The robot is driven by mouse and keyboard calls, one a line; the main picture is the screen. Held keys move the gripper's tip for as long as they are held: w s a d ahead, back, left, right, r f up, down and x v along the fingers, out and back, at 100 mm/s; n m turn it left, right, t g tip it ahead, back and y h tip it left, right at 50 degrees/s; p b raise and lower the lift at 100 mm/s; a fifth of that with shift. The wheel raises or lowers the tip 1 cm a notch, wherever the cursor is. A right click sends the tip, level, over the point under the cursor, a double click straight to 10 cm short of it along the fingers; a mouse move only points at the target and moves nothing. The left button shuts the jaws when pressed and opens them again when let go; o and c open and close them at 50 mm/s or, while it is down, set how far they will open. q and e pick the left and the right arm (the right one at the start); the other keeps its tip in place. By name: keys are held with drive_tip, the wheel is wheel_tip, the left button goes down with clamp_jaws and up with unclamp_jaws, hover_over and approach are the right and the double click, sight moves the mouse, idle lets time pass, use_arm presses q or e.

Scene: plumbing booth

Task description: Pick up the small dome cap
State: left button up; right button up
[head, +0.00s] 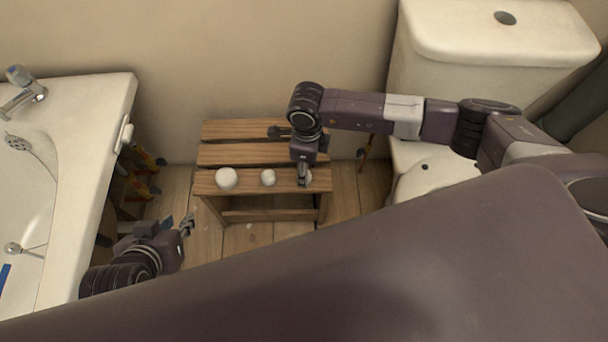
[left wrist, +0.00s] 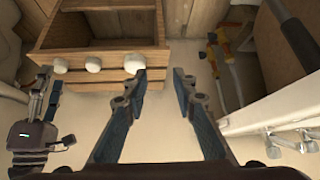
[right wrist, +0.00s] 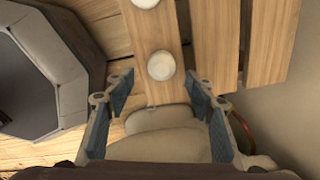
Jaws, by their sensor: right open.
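Three white dome caps sit in a row on the front slat of a wooden stool (head: 240,153). The left one (head: 227,179) looks largest and the middle one (head: 268,177) smaller. The right one (right wrist: 161,65) looks smallest in the left wrist view (left wrist: 61,66); in the head view my right gripper partly hides it. My right gripper (head: 303,181) points down over that cap. In the right wrist view its open fingers (right wrist: 158,84) stand apart, with the cap just beyond the tips, not held. My left gripper (head: 187,224) is open and empty, left of the stool (left wrist: 160,75).
A white basin (head: 70,130) with taps stands at the left, with pipes and orange-handled valves (head: 145,185) beside it. A toilet (head: 430,170) with a cistern (head: 490,40) stands at the right. The wall is close behind the stool. The stool's rear slats are free of caps.

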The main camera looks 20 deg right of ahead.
wheel_tip(320, 180, down, 4)
drive_tip(key=shift+w+r+b, duration=0.15)
drive_tip(key=shift+r+b, duration=0.1)
drive_tip(key=shift+b, duration=0.15)
use_arm(q)
drive_tip(key=w+d+r+t, duration=0.1)
drive_tip(key=w+r+t, duration=0.1)
drive_tip(key=w+r, duration=0.2)
drive_tip(key=shift+w+d+t+h, duration=0.4)
drive_tip(key=shift+w, duration=0.15)
drive_tip(key=shift+f, duration=0.1)
use_arm(e)
drive_tip(key=c, duration=0.9)
